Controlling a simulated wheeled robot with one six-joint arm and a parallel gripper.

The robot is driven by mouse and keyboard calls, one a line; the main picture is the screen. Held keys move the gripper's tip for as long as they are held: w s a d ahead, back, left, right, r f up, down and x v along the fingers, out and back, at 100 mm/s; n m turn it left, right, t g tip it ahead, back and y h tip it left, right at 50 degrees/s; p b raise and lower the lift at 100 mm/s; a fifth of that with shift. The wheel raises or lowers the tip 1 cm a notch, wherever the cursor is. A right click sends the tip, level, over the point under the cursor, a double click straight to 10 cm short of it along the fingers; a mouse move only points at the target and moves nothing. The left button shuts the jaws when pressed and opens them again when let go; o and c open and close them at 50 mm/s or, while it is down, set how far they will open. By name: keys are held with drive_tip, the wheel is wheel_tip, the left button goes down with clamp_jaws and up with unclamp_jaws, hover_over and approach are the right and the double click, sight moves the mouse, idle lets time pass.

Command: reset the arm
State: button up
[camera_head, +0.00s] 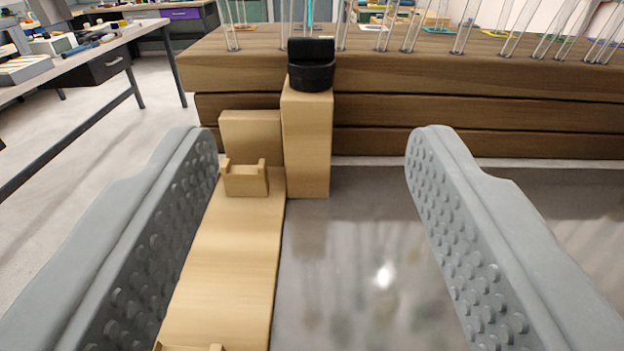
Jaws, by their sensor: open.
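My gripper (312,150) is open and empty. Its two grey fingers with studded inner faces stand wide apart at the left and right of the view. Between them, farther on, a black cup-like holder (311,76) sits on top of an upright wooden post (308,140). Several clear glass rods (465,25) stand upright along the top of a stepped wooden rack (420,75) at the back. One rod (309,14) behind the black holder looks cyan. The lower ends of some rods are hidden.
A wooden board (228,260) with a small notched bracket (245,180) runs toward me, left of the post. A shiny grey surface (350,290) lies clear at right. A cluttered workbench (95,45) stands at far left, with open floor (150,125) beside it.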

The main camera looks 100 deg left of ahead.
idle(0.3)
drive_tip(key=s+d+r+m+t+y, duration=0.25)
drive_tip(key=s+r+t, duration=0.25)
drive_tip(key=r+t, duration=0.55)
drive_tip(key=s+d+r+m+t+h, duration=0.6)
drive_tip(key=d+m+t, duration=0.25)
drive_tip(key=t, duration=0.45)
drive_tip(key=s+d+f+m+t+h, duration=0.3)
drive_tip(key=s+d+f+m+h, duration=0.4)
drive_tip(key=s+d+h, duration=0.3)
drive_tip(key=s+d+f+m+g+h, duration=0.2)
drive_tip(key=s+f+g+h, duration=0.2)
drive_tip(key=s+f, duration=0.6)
wheel_tip(320, 180, down, 4)
drive_tip(key=shift+d+m+g, duration=0.15)
drive_tip(key=shift+m+g, duration=0.2)
drive_tip(key=shift+m, duration=0.05)
